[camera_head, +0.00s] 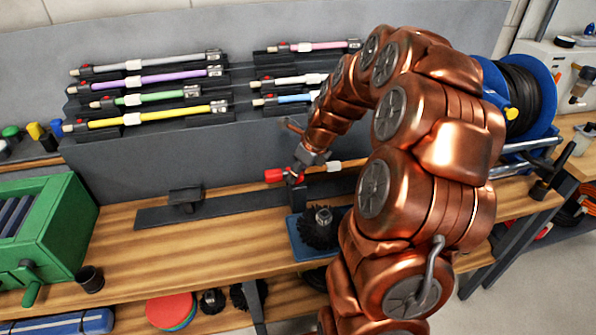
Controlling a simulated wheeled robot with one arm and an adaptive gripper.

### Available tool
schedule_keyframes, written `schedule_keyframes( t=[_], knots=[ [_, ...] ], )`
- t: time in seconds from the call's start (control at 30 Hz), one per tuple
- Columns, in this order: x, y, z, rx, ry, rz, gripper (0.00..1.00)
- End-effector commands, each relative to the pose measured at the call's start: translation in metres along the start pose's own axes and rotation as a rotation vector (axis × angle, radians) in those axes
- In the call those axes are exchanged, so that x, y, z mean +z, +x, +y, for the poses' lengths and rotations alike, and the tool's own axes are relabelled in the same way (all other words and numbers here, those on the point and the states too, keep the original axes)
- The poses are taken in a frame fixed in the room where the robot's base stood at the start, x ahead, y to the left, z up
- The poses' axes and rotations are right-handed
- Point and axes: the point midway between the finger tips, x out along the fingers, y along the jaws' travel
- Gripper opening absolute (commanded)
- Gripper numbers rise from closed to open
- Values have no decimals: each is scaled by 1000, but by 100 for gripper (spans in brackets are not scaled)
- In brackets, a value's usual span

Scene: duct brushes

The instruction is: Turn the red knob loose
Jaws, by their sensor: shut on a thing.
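The red knob (274,175) shows at the middle of the bench, low in front of the grey back panel. My gripper (296,174) reaches down to it from the upper right and is shut on it. The fingers hide part of the knob. A rod with a whitish collar (334,166) lies just right of the knob and runs behind my arm. My arm hides its right part and whatever holds it there.
Several coloured rods, such as the yellow one (150,117), rest on the panel. A round black brush (319,228) sits on a blue tray below my gripper. A green box (42,232) stands at left. The bench's left middle (150,260) is mostly clear.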

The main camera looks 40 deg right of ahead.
Motion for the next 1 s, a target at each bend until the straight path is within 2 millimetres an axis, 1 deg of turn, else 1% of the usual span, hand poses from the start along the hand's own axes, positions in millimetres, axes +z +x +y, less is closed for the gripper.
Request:
schedule_keyframes(
  t=[0.17, 0.37, 1.0],
  knots=[
    [0, 1, -1, 23, -56, -1, 8],
    [0, 2, -2, 76, -184, -2, 8],
    [1, 3, -5, 307, -745, 0, 8]
  ],
)
